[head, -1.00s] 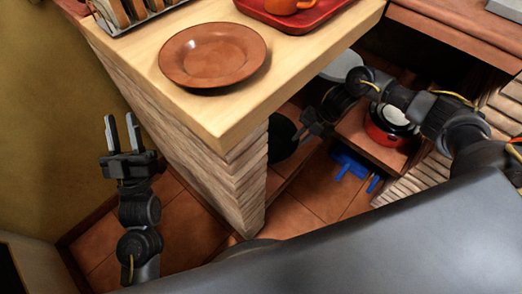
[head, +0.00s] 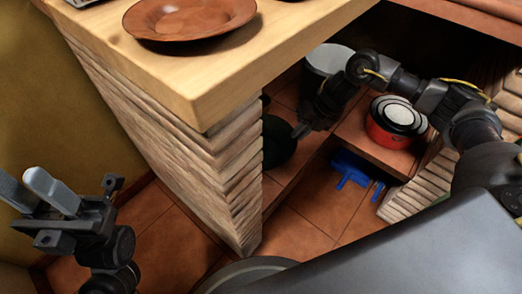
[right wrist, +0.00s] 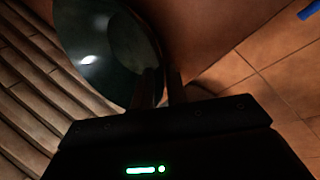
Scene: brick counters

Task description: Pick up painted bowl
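A dark green, glossy bowl, which I take for the painted bowl (head: 279,142), shows beside the counter's brick side in the head view, partly hidden by that side. It looks tilted. The right wrist view shows its inside and rim (right wrist: 105,50) large at top left. My right gripper (head: 301,131) is at its right edge. In the right wrist view its fingers (right wrist: 162,88) stand close together, one over the bowl's inside and one outside the rim, so it looks shut on the rim. My left gripper (head: 30,190) is open and empty at lower left, far from the bowl.
A wooden counter (head: 215,85) on a brick side carries a brown plate (head: 190,15). A red pot (head: 393,125) stands on a low shelf right of my right gripper. A blue object (head: 350,168) lies below it. Tiled floor shows between.

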